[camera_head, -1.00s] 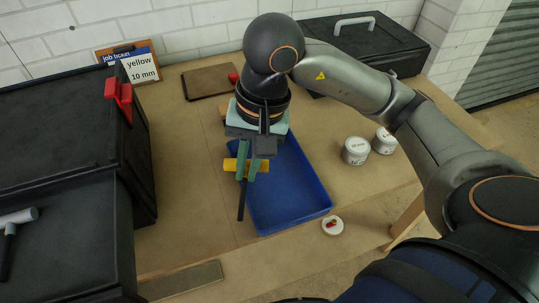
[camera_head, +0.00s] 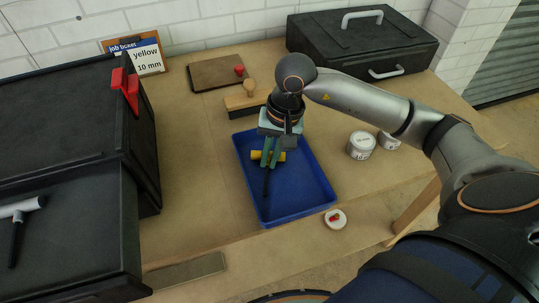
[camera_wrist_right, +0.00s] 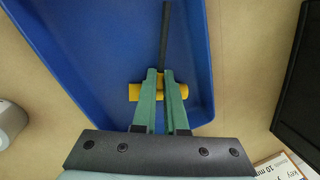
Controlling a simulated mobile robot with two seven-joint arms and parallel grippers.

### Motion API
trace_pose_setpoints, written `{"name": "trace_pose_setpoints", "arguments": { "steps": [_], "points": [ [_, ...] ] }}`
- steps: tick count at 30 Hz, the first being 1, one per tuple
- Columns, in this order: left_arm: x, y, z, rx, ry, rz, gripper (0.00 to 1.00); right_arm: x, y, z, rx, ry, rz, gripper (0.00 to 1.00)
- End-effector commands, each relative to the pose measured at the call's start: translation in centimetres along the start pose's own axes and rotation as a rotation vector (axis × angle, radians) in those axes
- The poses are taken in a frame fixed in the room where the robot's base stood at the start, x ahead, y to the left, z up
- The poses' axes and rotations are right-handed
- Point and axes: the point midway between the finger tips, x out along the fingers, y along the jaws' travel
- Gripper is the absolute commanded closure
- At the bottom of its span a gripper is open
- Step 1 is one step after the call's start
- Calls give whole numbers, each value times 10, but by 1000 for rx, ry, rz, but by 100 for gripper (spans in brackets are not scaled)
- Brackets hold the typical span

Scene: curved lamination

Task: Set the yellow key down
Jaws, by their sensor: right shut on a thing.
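The yellow key (camera_head: 280,156) has a yellow cross-handle and a dark shaft. My right gripper (camera_head: 270,160) is shut on its handle, and the shaft points toward the near side. The key is over the blue tray (camera_head: 309,202); I cannot tell if it touches the tray floor. In the right wrist view the green fingers (camera_wrist_right: 160,92) pinch the middle of the yellow handle (camera_wrist_right: 178,92), with the shaft running away toward the tray's far part. My left gripper is not in view.
A job ticket (camera_head: 146,57) reading "yellow 10 mm" stands at the back. A black case (camera_head: 362,45), a wood-handled block (camera_head: 243,103) and white tins (camera_head: 361,146) are around the tray. A black cabinet (camera_head: 70,120) with a silver-and-black tool (camera_head: 18,215) is at left. Bare bench lies between cabinet and tray.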

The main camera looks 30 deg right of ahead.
Motion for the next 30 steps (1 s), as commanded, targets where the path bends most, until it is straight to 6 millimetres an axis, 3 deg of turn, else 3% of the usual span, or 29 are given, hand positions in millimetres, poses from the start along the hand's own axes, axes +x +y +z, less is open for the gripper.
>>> {"name": "trace_pose_setpoints", "arguments": {
  "steps": [9, 10, 18, 26, 30],
  "points": [
    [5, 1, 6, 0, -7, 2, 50, 4, 0, 0, -1, 1, -1, 100],
    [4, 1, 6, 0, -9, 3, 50, 3, 0, 0, -1, 1, -1, 88],
    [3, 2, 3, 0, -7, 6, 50, 2, 0, 0, 0, 0, -1, 60],
    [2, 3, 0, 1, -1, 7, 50, 1, 0, 0, 0, 0, -1, 60],
    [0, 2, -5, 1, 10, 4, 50, -10, -1, -1, 0, 4, -3, 60]
  ]
}}
